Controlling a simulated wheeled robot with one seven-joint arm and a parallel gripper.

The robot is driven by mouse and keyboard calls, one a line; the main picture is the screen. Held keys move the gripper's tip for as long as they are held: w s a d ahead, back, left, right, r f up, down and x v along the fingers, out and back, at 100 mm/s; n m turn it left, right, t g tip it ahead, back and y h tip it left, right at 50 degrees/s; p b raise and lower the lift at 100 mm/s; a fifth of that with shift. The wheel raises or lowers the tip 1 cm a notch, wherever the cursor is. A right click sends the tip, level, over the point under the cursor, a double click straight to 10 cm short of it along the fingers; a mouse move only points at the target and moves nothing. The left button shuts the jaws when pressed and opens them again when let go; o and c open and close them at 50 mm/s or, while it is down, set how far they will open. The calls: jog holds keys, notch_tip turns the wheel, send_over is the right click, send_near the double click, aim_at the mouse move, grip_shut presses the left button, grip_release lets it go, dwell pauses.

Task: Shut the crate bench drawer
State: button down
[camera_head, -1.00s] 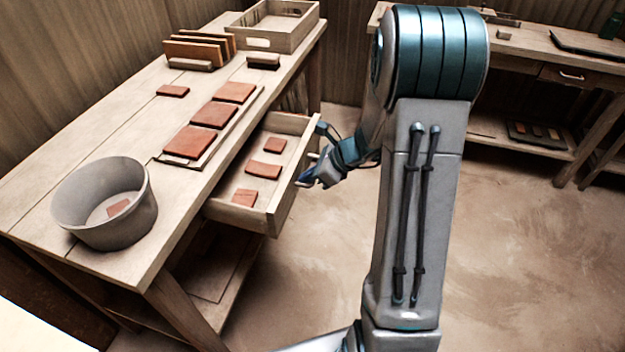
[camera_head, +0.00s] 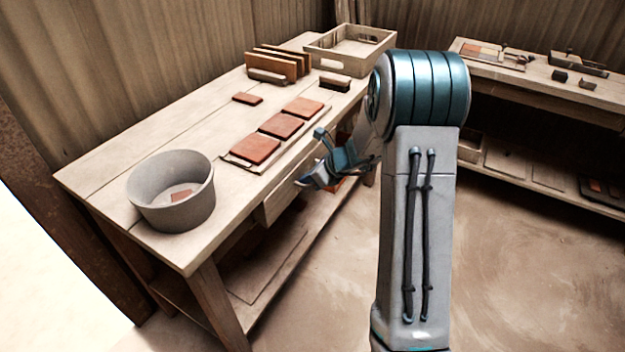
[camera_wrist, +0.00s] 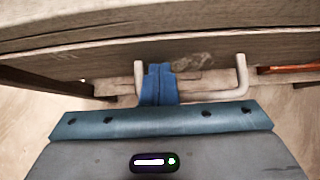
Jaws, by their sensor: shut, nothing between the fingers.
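The crate bench drawer (camera_head: 277,204) sits under the bench top in the head view, its inside hidden. Its front looks about in line with the bench edge; I cannot tell whether a small gap is left. In the wrist view the wooden drawer front (camera_wrist: 100,62) fills the upper part, with a pale U-shaped handle (camera_wrist: 242,78). My gripper (camera_head: 308,181) is at the drawer front. Its blue fingers (camera_wrist: 158,84) are shut and empty, by the left part of the handle; I cannot tell whether they touch the front.
The crate bench (camera_head: 120,160) carries a grey tub (camera_head: 172,215), orange tiles (camera_head: 281,125) on a board, a rack of upright boards (camera_head: 278,63) and a wooden crate (camera_head: 350,48). A second bench (camera_head: 530,85) stands at the right. The floor (camera_head: 500,260) between is clear.

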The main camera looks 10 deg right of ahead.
jog(key=shift+r, duration=0.1)
dwell(0.3)
jog(key=p+v, duration=0.6)
jog(key=v, duration=0.3)
jog(key=t+y+b, duration=0.6)
jog(key=y+b, duration=0.1)
jog(key=b, duration=1.5)
send_near(290, 189)
jog(key=b+x, duration=0.3)
jog(key=x, duration=0.2)
jog(key=shift+w+a, duration=0.1)
jog(key=shift+a, duration=0.15)
jog(key=shift+w+a, duration=0.5)
jog(key=shift+w, duration=0.1)
